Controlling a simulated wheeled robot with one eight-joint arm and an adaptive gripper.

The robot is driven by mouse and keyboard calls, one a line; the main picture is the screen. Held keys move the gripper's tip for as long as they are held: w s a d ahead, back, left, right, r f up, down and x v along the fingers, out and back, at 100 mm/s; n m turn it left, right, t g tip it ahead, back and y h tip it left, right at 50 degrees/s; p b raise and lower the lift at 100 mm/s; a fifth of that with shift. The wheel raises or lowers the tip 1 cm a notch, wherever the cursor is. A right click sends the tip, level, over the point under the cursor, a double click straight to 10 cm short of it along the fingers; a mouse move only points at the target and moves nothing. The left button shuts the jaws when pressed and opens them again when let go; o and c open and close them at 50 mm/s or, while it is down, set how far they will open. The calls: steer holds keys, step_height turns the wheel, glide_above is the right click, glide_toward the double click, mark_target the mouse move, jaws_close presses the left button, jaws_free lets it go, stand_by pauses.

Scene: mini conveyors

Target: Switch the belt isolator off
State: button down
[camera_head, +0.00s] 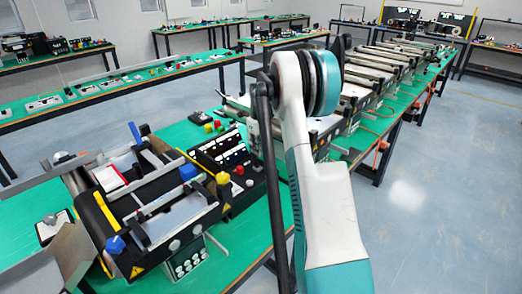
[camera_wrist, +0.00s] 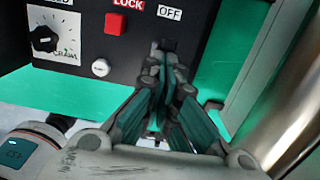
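In the wrist view a black control panel (camera_wrist: 190,48) carries a white OFF label (camera_wrist: 170,13) and a LOCK label (camera_wrist: 128,4) above a red square (camera_wrist: 115,24). My gripper (camera_wrist: 163,62) is in front of the panel, below the OFF label, with its fingers drawn together at the tips. A small dark shape shows at the fingertips; I cannot tell whether it is the isolator handle or part of the fingers. The fingers hide the panel behind them. In the head view my arm covers the gripper.
A dial knob (camera_wrist: 43,38) and a white round button (camera_wrist: 100,67) sit left of the gripper. A metal cylinder (camera_wrist: 285,100) stands close on the right. In the head view a mini conveyor (camera_head: 150,205) stands on a green bench, with black control boxes (camera_head: 222,152) beside it.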

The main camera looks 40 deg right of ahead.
steer(key=shift+w, duration=0.8)
steer(key=shift+r, duration=0.1)
steer(key=shift+s+d+r+p, duration=0.1)
steer(key=shift+s+r+p, duration=0.25)
steer(key=shift+s, duration=0.2)
step_height(320, 180, up, 2)
steer(key=s, duration=0.3)
step_height(320, 180, up, 9)
steer(key=p, duration=0.3)
glide_above(256, 161)
steer(key=shift+f, duration=0.1)
